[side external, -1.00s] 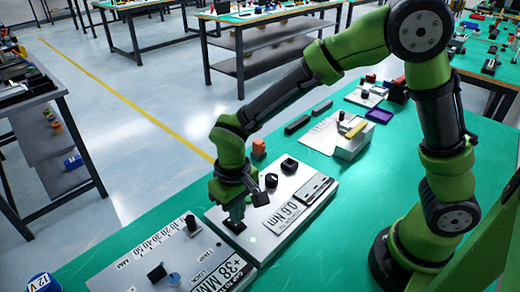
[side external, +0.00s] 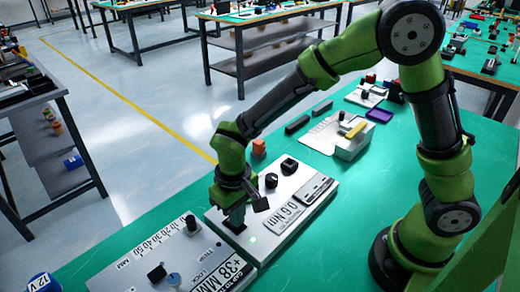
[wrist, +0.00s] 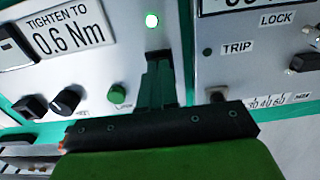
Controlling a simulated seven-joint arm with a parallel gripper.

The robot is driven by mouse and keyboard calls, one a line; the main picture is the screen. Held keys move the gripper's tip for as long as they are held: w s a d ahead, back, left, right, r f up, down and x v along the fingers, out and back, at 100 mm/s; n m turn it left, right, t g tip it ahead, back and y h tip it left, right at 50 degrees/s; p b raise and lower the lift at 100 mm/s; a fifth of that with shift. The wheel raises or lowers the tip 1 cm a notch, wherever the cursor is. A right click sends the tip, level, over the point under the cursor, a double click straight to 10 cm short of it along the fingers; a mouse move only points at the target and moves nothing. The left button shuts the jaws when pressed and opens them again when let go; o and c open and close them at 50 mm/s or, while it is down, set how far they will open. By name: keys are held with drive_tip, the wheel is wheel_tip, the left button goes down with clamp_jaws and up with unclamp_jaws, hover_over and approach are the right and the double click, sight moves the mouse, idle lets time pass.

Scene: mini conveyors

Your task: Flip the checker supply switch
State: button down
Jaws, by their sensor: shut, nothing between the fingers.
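The light grey checker panel (side external: 268,232) lies on the green bench and reads 0.6 Nm; it also shows in the wrist view (wrist: 100,65). A small black switch-like part (side external: 233,229) sits near its front left edge. My gripper (side external: 236,218) points down at this part, with its fingers shut and empty. In the wrist view the fingertips (wrist: 158,68) are right at a dark part (wrist: 158,54) and mostly cover it. Contact and the switch's position cannot be told. A small lamp (wrist: 151,20) beside it glows pale green.
A second panel (side external: 185,262), with TRIP and LOCK labels, lies close by in front.

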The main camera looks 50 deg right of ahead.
drive_tip(key=shift+f, duration=0.3)
drive_tip(key=shift+r, duration=3.55)
drive_tip(key=s+d+r+m+t+y, duration=0.2)
drive_tip(key=s+d+r+m+t, duration=0.2)
drive_tip(key=s+d+r+t, duration=0.3)
drive_tip(key=s+d+r, duration=0.3)
drive_tip(key=d+r, duration=0.3)
drive_tip(key=d, duration=0.2)
drive_tip(key=shift+d, duration=0.15)
